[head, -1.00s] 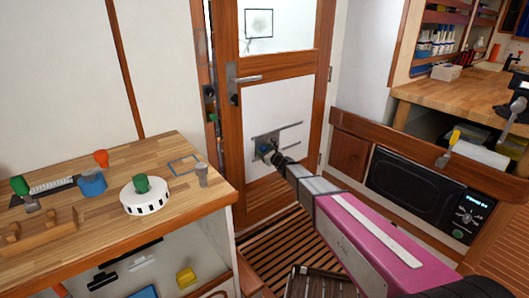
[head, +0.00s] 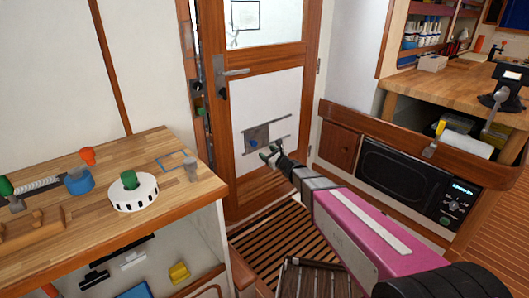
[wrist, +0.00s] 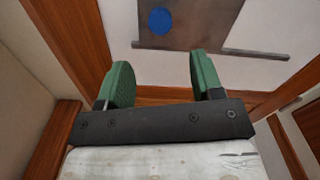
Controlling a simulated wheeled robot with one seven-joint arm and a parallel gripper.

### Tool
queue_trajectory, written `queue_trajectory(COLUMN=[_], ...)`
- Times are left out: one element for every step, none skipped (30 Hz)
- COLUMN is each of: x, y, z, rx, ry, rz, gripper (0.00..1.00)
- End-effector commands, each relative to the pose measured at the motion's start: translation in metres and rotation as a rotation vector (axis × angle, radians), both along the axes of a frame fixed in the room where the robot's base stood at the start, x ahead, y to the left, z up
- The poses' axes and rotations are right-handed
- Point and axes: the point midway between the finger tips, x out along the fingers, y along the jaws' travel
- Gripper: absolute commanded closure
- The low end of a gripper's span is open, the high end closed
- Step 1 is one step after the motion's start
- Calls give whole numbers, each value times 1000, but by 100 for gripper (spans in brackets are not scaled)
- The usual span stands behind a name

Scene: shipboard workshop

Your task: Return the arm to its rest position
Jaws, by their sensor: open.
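My gripper (head: 270,153) is stretched out in front of the door, at the end of my arm with its pink link (head: 362,232). In the wrist view my gripper (wrist: 158,85) shows two green fingers standing well apart with nothing between them. The wooden door (head: 262,110) has a white panel with a small grey plate (head: 257,137) and a blue disc (wrist: 161,20) on it. The fingers appear apart from the panel. The arm reaches forward over the slatted floor.
A wooden workbench (head: 75,215) with a white ring-shaped part (head: 134,193) and tools stands on the left. A microwave (head: 415,190) sits in the cabinet on the right, below a worktop (head: 460,92). The slatted floor (head: 275,240) between them is open apart from a slatted item (head: 315,278).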

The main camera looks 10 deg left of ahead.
Motion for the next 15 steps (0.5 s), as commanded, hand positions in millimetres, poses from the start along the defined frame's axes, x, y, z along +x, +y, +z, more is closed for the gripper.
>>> queue_trajectory(x=[0, 0, 0, 1, 1, 0, 0, -1, -3, -5, -8, -12, -15, -19, -25], y=[0, 0, 0, 0, 0, 0, 0, -2, -4, -6, -9, -13, -18, -23, -29], z=[0, 0, 0, 0, 0, 0, 0, 0, 1, 1, 1, 1, 1, 0, -1], rx=[0, 0, 0, 0, 0, -1, -6, -12, -27, -44, -66, -101, -131, -167, -220], ry=[0, 0, 0, 0, 0, -1, -4, -10, -21, -34, -50, -76, -99, -124, -160], rz=[0, 0, 0, 0, 0, 1, 3, 5, 11, 19, 28, 44, 58, 75, 101], gripper=[40, 40, 40, 40, 40, 40, 40, 40, 40, 40, 40, 40, 40, 40, 40])
